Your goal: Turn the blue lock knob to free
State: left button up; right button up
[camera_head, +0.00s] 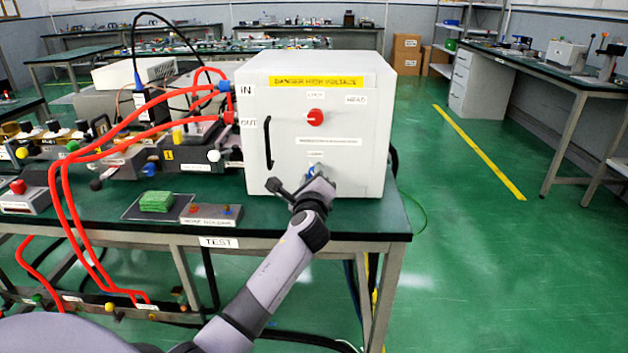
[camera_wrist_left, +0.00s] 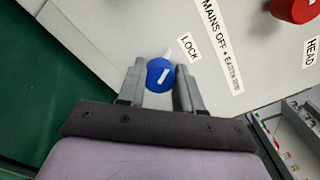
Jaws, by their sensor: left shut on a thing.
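The blue lock knob (camera_wrist_left: 155,68) sits on the front of a white cabinet (camera_head: 350,175), beside a label reading LOCK (camera_wrist_left: 189,47). A white line on the knob points roughly toward a white mark at its rim on the LOCK side. My left gripper (camera_wrist_left: 158,82) has one finger on each side of the knob and is shut on it. In the head view, my left gripper (camera_head: 312,177) reaches the lower front of the cabinet and hides most of the knob. My right gripper is not in view.
A red knob (camera_head: 315,117) sits above on the cabinet face, and a dark vertical handle (camera_head: 268,142) is at its left. Red hoses (camera_head: 150,110) run from the cabinet's left side. A green block (camera_head: 157,201) and a small box (camera_head: 210,213) lie on the bench at left.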

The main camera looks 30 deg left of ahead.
pick_arm(q)
jog(key=shift+f+n+b, duration=0.2)
jog(key=shift+n+b, duration=0.1)
jog(key=shift+n, duration=0.7)
jog(key=n+b, duration=0.1)
jog(key=n, duration=0.2)
jog(key=shift+n, duration=0.4)
jog(key=n+b, duration=0.2)
jog(key=n, duration=0.2)
jog(key=shift+n+b, duration=0.35)
jog(key=shift+n, duration=0.65)
jog(key=o, duration=1)
jog(key=shift+o, duration=0.2)
jog(key=shift+p+v, duration=0.4)
jog(key=shift+v, duration=3.2)
